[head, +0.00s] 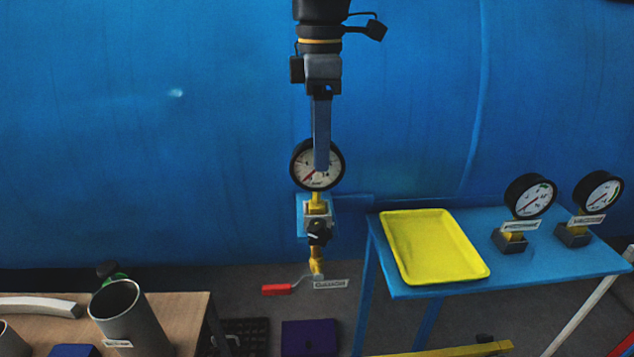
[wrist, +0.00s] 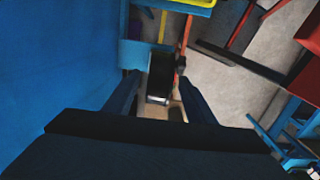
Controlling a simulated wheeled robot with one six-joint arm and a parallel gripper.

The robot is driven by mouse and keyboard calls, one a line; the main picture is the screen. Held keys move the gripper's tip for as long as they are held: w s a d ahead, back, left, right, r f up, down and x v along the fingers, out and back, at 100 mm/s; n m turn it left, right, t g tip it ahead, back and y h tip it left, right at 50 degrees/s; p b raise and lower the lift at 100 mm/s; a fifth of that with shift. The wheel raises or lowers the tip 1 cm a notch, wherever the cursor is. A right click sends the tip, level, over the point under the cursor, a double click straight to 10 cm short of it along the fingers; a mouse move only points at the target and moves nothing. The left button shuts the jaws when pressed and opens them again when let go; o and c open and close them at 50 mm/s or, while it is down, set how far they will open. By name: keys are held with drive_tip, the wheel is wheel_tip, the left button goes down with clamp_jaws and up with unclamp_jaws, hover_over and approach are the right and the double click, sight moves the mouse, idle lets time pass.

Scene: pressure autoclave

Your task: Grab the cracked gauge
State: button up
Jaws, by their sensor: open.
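A round gauge (head: 304,177) with a black rim and white dial stands upright on a yellow fitting (head: 317,203) at the blue vessel. Part of its dial is hidden behind my gripper (head: 322,166), and I cannot make out a crack. In the wrist view the gauge (wrist: 161,70) shows edge-on as a dark band. My open gripper (wrist: 159,84) has one finger on each side of it there, with gaps visible. Two similar gauges, one nearer (head: 530,196) and one at the far right (head: 598,192), stand on a blue side table.
A yellow tray (head: 435,246) lies empty on the blue side table (head: 540,268). A red-handled lever (head: 277,289) and a label hang below the gauge's black valve (head: 318,232). A wooden bench (head: 183,312) with a grey cup (head: 131,322) is at lower left.

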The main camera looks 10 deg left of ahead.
sight(317, 184)
drive_tip(key=shift+a+f+p, duration=0.15)
drive_tip(key=shift+f+p, duration=0.15)
drive_tip(key=shift+f, duration=0.8)
drive_tip(key=shift+a+f+p, duration=0.1)
drive_tip(key=shift+f+p, duration=0.15)
drive_tip(key=shift+f, duration=0.85)
clamp_jaws()
